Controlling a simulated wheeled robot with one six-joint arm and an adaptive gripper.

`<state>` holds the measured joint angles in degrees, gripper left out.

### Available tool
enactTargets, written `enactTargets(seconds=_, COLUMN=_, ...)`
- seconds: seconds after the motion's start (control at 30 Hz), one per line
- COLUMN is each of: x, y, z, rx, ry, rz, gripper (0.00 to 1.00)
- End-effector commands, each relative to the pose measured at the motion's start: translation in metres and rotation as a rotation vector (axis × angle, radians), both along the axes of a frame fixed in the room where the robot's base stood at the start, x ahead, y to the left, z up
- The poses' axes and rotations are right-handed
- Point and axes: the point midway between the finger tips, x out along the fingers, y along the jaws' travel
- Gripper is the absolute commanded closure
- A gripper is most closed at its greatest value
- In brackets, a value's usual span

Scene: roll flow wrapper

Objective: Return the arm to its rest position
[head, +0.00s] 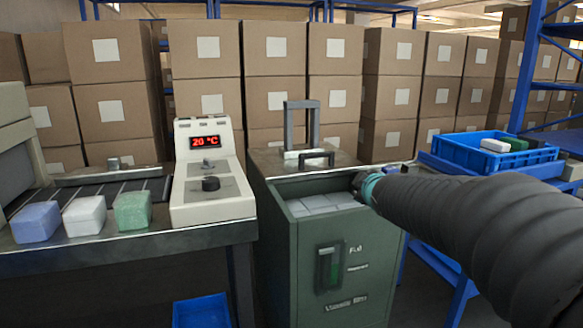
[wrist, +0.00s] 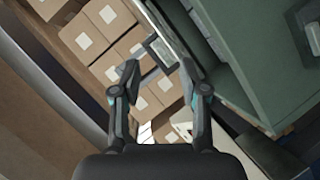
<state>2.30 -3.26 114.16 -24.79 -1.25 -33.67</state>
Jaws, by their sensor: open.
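My gripper (wrist: 160,75) is open in the wrist view, with its two dark fingers apart and nothing between them. In the head view my dark, ribbed arm (head: 470,215) reaches in from the right. The gripper end (head: 362,184) shows small at the arm's tip, in front of the upper right part of the green cabinet (head: 335,250). Its fingers are mostly hidden there. The cabinet's open top section holds pale grey blocks (head: 322,204). In the wrist view the green cabinet (wrist: 250,55) is at the right, beside the gripper.
A cream control box (head: 212,185) reading 20 °C stands left of the cabinet. Blue, white and green blocks (head: 84,215) sit at the conveyor's front. A blue crate (head: 480,155) with white and green blocks is behind my arm. Stacked cartons (head: 205,100) fill the back.

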Motion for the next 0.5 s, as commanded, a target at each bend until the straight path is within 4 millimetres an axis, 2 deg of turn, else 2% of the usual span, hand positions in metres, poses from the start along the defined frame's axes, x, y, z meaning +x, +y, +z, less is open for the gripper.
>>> enactTargets(seconds=0.03, x=-0.025, y=-0.003, z=-0.001, rx=0.054, ry=0.035, rz=-0.043, gripper=0.56)
enactTargets(seconds=0.27, x=-0.133, y=-0.008, z=-0.033, rx=0.317, ry=0.228, rz=-0.247, gripper=0.56)
enactTargets(seconds=0.5, x=-0.251, y=0.001, z=-0.081, rx=0.579, ry=0.436, rz=-0.455, gripper=0.56)
